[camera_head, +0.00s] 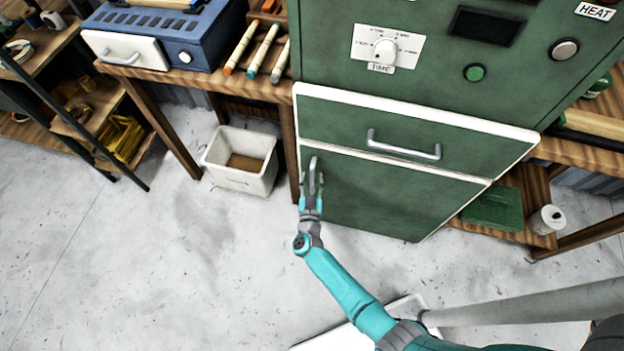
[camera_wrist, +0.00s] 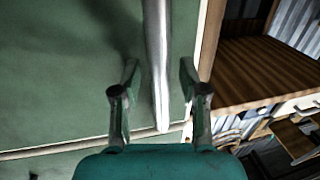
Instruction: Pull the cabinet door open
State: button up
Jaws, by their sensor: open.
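The green cabinet door (camera_head: 395,195) is the lower panel of the cabinet, framed in white, and looks closed. Its upright silver handle (camera_head: 314,172) is near the door's left edge. My gripper (camera_head: 311,198) is at this handle and partly covers it. In the wrist view my gripper (camera_wrist: 158,88) is open, with one finger on each side of the handle bar (camera_wrist: 158,50). Gaps show between the bar and both fingers. The green door face (camera_wrist: 60,80) fills the left of that view.
A drawer with a horizontal handle (camera_head: 405,147) is above the door. A white bin (camera_head: 240,160) stands on the floor to the left, by a wooden table leg (camera_head: 288,150). A green box (camera_head: 495,208) and a white roll (camera_head: 546,220) are right. The floor before the door is mostly clear.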

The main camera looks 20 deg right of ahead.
grip_shut()
jog(key=shift+s, duration=0.1)
